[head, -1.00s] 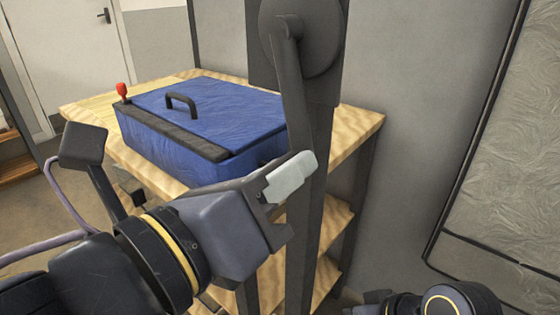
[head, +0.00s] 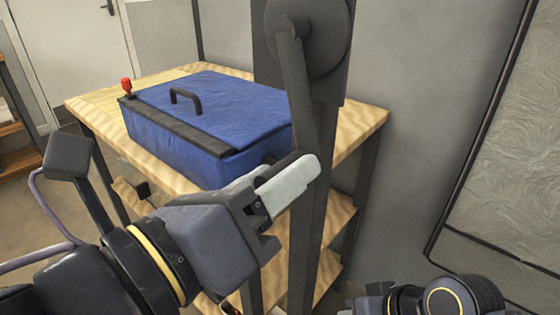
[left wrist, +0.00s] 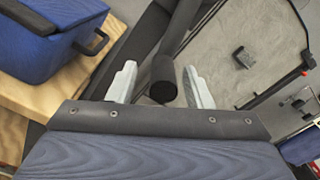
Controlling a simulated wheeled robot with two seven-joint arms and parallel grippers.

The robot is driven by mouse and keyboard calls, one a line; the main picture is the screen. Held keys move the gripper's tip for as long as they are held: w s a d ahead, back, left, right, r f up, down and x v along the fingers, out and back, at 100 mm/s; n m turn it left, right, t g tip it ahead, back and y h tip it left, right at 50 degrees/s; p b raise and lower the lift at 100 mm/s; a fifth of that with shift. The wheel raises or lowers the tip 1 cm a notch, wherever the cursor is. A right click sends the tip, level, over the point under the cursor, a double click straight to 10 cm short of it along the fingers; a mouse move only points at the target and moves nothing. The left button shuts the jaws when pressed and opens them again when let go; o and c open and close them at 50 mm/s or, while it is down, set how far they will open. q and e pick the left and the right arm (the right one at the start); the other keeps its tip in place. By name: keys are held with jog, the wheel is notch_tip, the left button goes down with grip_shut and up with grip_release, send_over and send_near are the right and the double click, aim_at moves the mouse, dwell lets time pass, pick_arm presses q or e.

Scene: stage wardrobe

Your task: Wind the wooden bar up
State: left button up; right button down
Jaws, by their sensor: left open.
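The winch has a dark round hub (head: 308,35) on a dark post, with a crank arm (head: 297,90) hanging down from it. A dark crank handle shows in the left wrist view (left wrist: 163,80), its round end between the two pale fingers. My left gripper (head: 288,187) is open at the lower end of the crank arm. In the left wrist view the gripper (left wrist: 160,88) has a finger on each side of the handle, with gaps visible. The wooden bar is not in view. My right arm shows at the bottom right, but its fingers cannot be seen.
A blue box (head: 215,105) with a black handle stands on a wooden table (head: 360,125) behind the post. A red knob (head: 126,86) is at the box's far left. A framed panel (head: 510,170) stands at the right. Lower shelves are under the table.

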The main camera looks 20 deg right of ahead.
pick_arm(q)
jog(key=p+v, duration=0.2)
jog(key=v, duration=0.4)
jog(key=shift+a, duration=0.15)
jog(key=shift+s, duration=0.1)
